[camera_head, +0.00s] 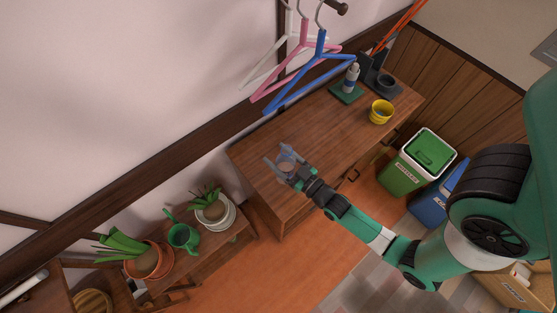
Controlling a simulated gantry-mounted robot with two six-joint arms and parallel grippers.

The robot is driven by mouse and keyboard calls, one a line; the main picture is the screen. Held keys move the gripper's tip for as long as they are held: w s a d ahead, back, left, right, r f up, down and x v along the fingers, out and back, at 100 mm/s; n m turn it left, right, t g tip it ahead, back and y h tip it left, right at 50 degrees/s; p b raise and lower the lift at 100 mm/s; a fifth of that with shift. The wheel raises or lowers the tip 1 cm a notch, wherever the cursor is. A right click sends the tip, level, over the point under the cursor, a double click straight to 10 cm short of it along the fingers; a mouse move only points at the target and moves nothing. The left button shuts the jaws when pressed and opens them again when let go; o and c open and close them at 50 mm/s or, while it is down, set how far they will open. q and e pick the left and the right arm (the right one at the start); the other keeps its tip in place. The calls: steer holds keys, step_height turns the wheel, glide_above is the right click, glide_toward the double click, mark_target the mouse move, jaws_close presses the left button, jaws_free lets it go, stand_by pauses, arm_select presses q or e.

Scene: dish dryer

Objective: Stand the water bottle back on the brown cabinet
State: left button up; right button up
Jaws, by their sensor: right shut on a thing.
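The brown cabinet (255,165) stands against the wall, its wooden top running from the middle of the view up to the right. My right gripper (284,160) is over the left end of this top. Its fingers are shut around a small, clear, roundish thing (286,158), which looks like the water bottle seen from above. The fingers hide part of it, and I cannot tell whether its base touches the wood. My left gripper is not in view.
A grey-white bottle-shaped thing on a green base (346,92), a yellow cup (380,112) and a dark device (384,84) stand at the cabinet's far end. Blue (318,70) and pink hangers hang over its back edge. Potted plants (142,260) stand on a low bench at lower left.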

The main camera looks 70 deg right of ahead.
steer(key=shift+w+d+f+b, duration=0.1)
steer(key=shift+f+b, duration=0.8)
steer(key=shift+f, duration=0.15)
steer(key=shift+d+f+b, duration=0.1)
steer(key=shift+f+b, duration=0.75)
steer(key=shift+f, duration=0.2)
steer(key=o, duration=1.5)
steer(key=p, duration=0.2)
glide_toward(293, 174)
steer(key=shift+r+x, duration=0.15)
steer(key=shift+x, duration=0.9)
steer(key=shift+r+x, duration=0.1)
steer(key=shift+x, duration=0.95)
